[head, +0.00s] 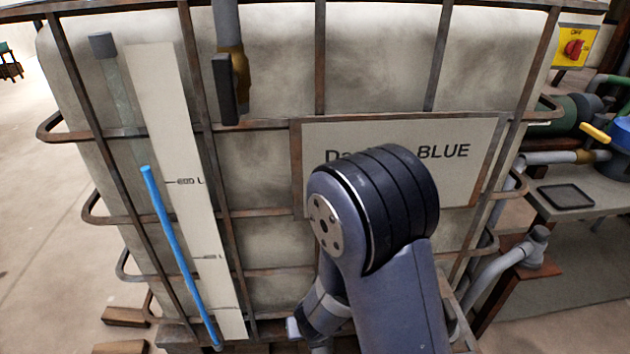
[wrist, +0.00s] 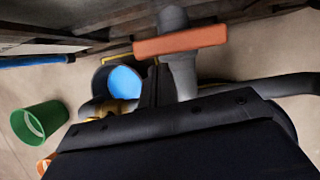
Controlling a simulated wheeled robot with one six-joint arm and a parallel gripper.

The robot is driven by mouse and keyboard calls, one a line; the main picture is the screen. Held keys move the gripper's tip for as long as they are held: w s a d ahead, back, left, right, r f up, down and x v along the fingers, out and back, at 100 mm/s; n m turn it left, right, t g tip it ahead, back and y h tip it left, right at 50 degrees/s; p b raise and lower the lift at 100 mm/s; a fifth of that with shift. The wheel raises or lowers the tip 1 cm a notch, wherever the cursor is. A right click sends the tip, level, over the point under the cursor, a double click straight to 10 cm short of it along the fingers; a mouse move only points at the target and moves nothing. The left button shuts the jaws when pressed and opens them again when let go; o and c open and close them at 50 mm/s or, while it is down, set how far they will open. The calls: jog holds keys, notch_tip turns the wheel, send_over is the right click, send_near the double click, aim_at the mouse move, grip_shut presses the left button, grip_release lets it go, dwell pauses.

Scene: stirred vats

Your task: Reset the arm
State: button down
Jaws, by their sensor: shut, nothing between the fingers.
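My arm (head: 375,240) rises from the lower middle of the head view, in front of the caged tank. It is bent at a large dark joint, and a thinner grey link (head: 328,308) runs down behind it on the left. The fingers of my gripper do not show in the head view, where the arm's lower end is hidden or out of frame.
A pale caged tank (head: 265,165) labelled BLUE, with a blue sight tube (head: 180,257), stands close ahead. At right are a bench (head: 612,195), a black tray (head: 566,196) and a red switch (head: 574,48). The wrist view shows an orange handle (wrist: 180,41) and a green cup (wrist: 53,116).

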jog(key=n, duration=0.1)
jog(key=d+n+y+b, duration=0.1)
jog(key=n, duration=0.1)
jog(key=d+n+b, duration=0.1)
jog(key=n, duration=0.1)
jog(key=shift+s+f+g+y, duration=0.15)
jog(key=shift+s+g+y, duration=0.05)
jog(key=shift+g+y, duration=0.2)
jog(key=n, duration=0.1)
jog(key=d+n+b, duration=0.1)
jog(key=n, duration=0.1)
jog(key=n+g+y+b, duration=0.1)
jog(key=shift+w+d, duration=0.1)
jog(key=shift+d, duration=0.2)
jog(key=shift+n, duration=0.3)
